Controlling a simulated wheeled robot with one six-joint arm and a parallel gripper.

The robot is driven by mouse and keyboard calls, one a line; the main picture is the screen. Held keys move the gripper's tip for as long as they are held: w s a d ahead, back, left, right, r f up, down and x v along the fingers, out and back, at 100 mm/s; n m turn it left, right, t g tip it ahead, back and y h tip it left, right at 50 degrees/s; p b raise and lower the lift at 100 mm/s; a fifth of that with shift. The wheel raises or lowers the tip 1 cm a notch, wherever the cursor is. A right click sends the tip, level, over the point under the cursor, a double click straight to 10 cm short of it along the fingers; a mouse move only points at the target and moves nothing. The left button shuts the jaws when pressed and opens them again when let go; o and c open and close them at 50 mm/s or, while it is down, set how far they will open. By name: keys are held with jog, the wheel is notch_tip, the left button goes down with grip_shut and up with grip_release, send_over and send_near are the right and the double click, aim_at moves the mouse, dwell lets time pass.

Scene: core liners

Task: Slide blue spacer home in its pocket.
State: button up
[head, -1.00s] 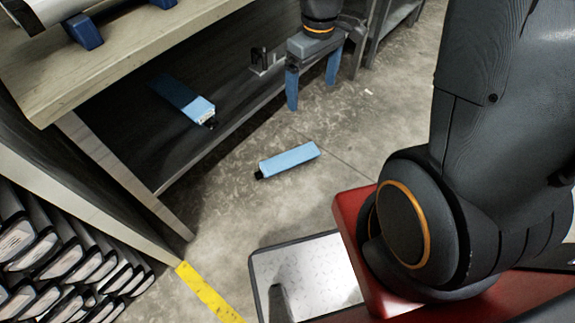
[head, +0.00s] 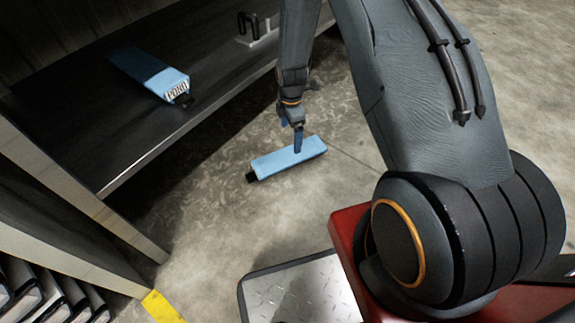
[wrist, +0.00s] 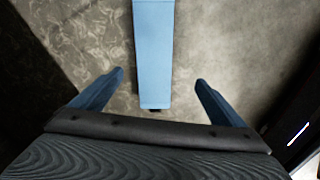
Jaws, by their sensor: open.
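A long blue block (head: 272,163) with a black end lies on the concrete floor, and I take it as the blue spacer. It also shows in the wrist view (wrist: 153,45), running from the top edge down between the finger lines. My gripper (head: 298,145) points down over its right half in the head view. In the wrist view my gripper (wrist: 157,82) has its two blue fingers spread wide, one on each side of the block, with nothing held. I cannot tell its height above the block. A second blue block (head: 140,65) with a lettered white end lies on the dark shelf. I cannot make out a pocket.
The dark low shelf (head: 75,115) has a metal front edge beside the floor block. A small bracket (head: 258,38) stands on it. Several dark, pale-ended pieces (head: 50,295) are stacked lower left. Yellow tape (head: 162,307) marks the floor. Open floor lies right of the block.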

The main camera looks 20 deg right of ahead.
jog(key=n+b, duration=0.2)
jog(key=b, duration=0.1)
send_over(289, 155)
notch_tip(289, 155, down, 8)
jog(key=shift+d+r, duration=0.1)
jog(key=shift+f+b, duration=1.9)
jog(key=shift+f, duration=1.7)
jog(key=shift+r, duration=0.1)
jog(key=shift+c, duration=0.2)
jog(key=c, duration=1.2)
